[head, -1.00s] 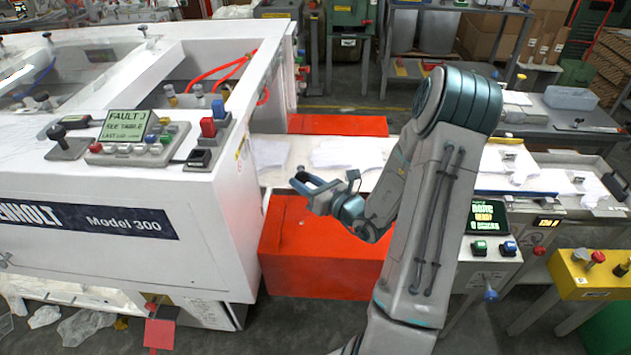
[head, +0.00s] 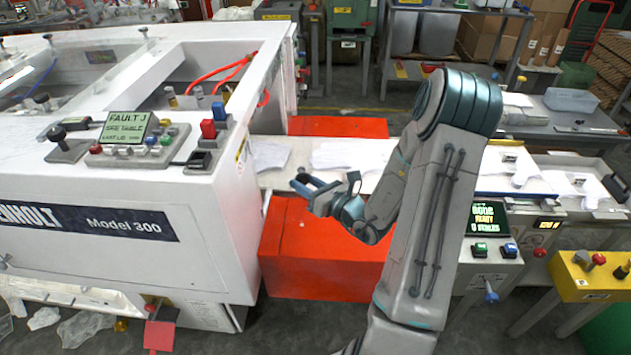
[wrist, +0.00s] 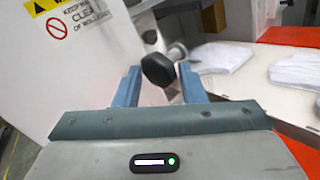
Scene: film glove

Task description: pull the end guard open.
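The white machine (head: 90,220) stands at the left, and its end faces my gripper. In the wrist view a white panel (wrist: 75,70) with a yellow warning label and a red prohibition sign fills the upper left. A black knob (wrist: 158,70) on a metal stem shows between and just beyond my blue fingertips. I cannot clearly make out which panel the stem joins. My gripper (head: 304,183) is open beside the machine's end, with its fingers (wrist: 160,85) apart on either side of the knob. Contact with the knob cannot be told.
A pale table (head: 350,178) with folded white pieces (head: 335,153) runs out from the machine's end. A red-orange box (head: 310,255) stands below my gripper. A control post with a green-lettered screen (head: 487,218) stands at the right, close to my arm.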

